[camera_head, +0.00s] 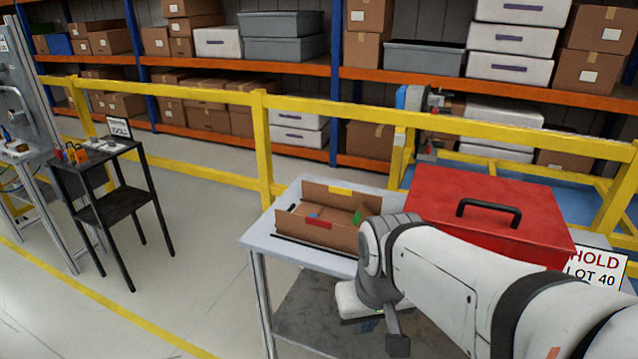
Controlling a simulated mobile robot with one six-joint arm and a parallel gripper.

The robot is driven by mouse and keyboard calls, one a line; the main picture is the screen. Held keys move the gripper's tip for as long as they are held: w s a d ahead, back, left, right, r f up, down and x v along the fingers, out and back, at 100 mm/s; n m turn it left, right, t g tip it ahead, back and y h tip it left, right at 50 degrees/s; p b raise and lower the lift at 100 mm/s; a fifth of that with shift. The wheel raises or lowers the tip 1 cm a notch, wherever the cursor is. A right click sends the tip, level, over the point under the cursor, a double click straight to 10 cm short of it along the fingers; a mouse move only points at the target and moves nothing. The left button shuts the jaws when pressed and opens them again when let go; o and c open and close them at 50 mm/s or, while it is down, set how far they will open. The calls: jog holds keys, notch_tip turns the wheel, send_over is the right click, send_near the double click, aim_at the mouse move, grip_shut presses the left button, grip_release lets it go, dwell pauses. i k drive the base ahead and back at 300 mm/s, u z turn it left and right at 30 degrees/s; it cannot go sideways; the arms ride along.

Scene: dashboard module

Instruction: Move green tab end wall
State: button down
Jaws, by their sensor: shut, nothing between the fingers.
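An open brown carton (325,205) sits on the light grey table. It has a yellow tab on its far wall and a red tab on its near wall. A green tab (357,217) shows inside at the right end, and a blue tab shows toward the left. The end wall behind the green tab is mostly hidden by the carton and my arm. My gripper (397,345) seems to be the dark end piece low in the view, in front of the table and apart from the carton. It is shut and empty; its fingertips are hard to make out.
A red toolbox (490,210) with a black handle stands right of the carton, close to my arm. A "HOLD LOT 40" sign (594,270) is at the far right. A yellow rail (330,107) runs behind the table. A black stand (100,165) is at left, with open floor between.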

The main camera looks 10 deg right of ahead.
aim_at(363, 211)
jog(key=z, duration=0.05)
jog(key=i, duration=1)
jog(key=u, duration=0.05)
